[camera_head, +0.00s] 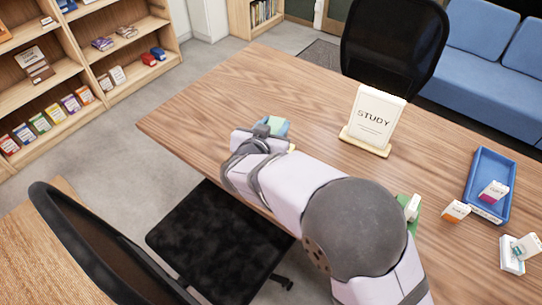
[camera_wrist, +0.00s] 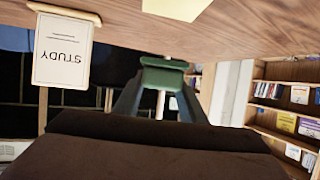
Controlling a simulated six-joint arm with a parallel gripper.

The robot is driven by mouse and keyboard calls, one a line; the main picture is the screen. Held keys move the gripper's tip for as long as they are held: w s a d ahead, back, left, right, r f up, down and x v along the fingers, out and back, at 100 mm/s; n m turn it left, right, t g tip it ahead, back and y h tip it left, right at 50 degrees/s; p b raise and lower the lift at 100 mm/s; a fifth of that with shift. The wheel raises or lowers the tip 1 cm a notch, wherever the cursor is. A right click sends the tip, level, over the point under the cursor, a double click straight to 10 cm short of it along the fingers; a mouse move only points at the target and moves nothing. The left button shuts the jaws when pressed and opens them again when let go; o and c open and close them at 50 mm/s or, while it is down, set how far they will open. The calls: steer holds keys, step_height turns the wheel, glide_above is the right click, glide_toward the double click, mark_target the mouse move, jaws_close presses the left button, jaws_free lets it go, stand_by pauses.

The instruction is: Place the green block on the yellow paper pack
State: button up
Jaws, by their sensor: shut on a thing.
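The green block (camera_wrist: 163,77) is held between the dark fingers of my gripper (camera_wrist: 160,95) in the wrist view, which is upside down. In the head view the block (camera_head: 277,124) shows pale green just beyond my gripper (camera_head: 268,128), clear of the table as far as the wrist view shows. A pale yellow flat piece, likely the yellow paper pack (camera_wrist: 178,7), lies on the tabletop at the top edge of the wrist view, apart from the block. In the head view only a small yellow edge (camera_head: 292,148) shows beside my gripper; my arm hides the rest.
A STUDY sign (camera_head: 373,117) stands upright to the right of my gripper. A blue tray (camera_head: 476,172) holding a small box (camera_head: 494,193) is at the right, with several small boxes nearby. A black chair stands behind the table. The far left tabletop (camera_head: 215,105) is clear.

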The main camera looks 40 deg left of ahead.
steer(key=shift+s+a+n+y, duration=0.1)
steer(key=shift+a+n+y, duration=0.2)
steer(key=shift+a, duration=0.15)
steer(key=shift+f+b, duration=0.4)
steer(key=shift+f, duration=4.55)
steer(key=shift+f, duration=0.2)
steer(key=o, duration=1.1)
steer(key=shift+c, duration=0.2)
steer(key=shift+r, duration=0.15)
steer(key=v, duration=1.2)
